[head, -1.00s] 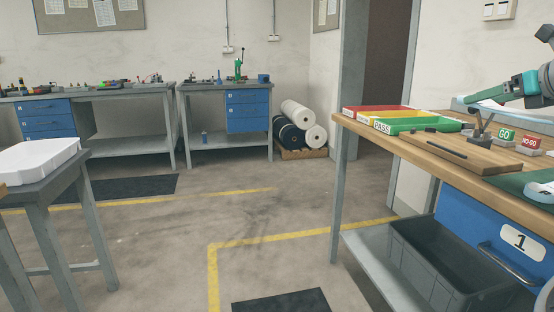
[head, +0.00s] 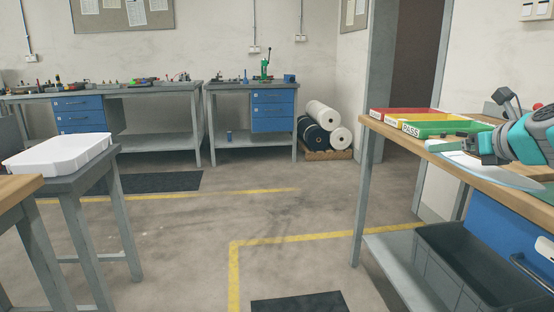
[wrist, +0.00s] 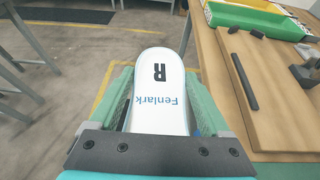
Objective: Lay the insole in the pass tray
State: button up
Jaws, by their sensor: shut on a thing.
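The insole (wrist: 160,92) is white, with a black "R" and blue "Fenlark" lettering. My gripper (wrist: 158,100) is shut on it, with a green finger on either side in the wrist view. In the head view, my gripper (head: 446,149) is at the right, at the workbench's left edge, and the pale insole (head: 503,174) shows below it. The green pass tray (head: 452,128), with a "PASS" label, stands on the bench just behind my gripper. In the wrist view, the green tray (wrist: 250,20) is at the upper right, apart from the insole.
Yellow (head: 428,119) and red (head: 400,112) trays stand behind the green one. A wooden board (wrist: 270,75) with a dark bar (wrist: 243,82) lies right of the insole in the wrist view. A white tray (head: 60,153) stands on a side table at left. The floor between is open.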

jog(key=w+a+f+y, duration=0.1)
jog(key=w+a+f, duration=0.2)
jog(key=a+f, duration=0.5)
jog(key=w+a+f+n, duration=0.1)
jog(key=w+a+f, duration=0.3)
jog(key=a+f, duration=0.5)
jog(key=w+a+f+n+y, duration=0.1)
jog(key=w+a+f, duration=0.3)
jog(key=a+f, duration=0.4)
jog(key=shift+w+a+f+y, duration=0.15)
jog(key=shift+a+f+y, duration=0.15)
jog(key=shift+a, duration=0.7)
jog(key=shift+f+g, duration=0.1)
jog(key=shift+g, duration=0.2)
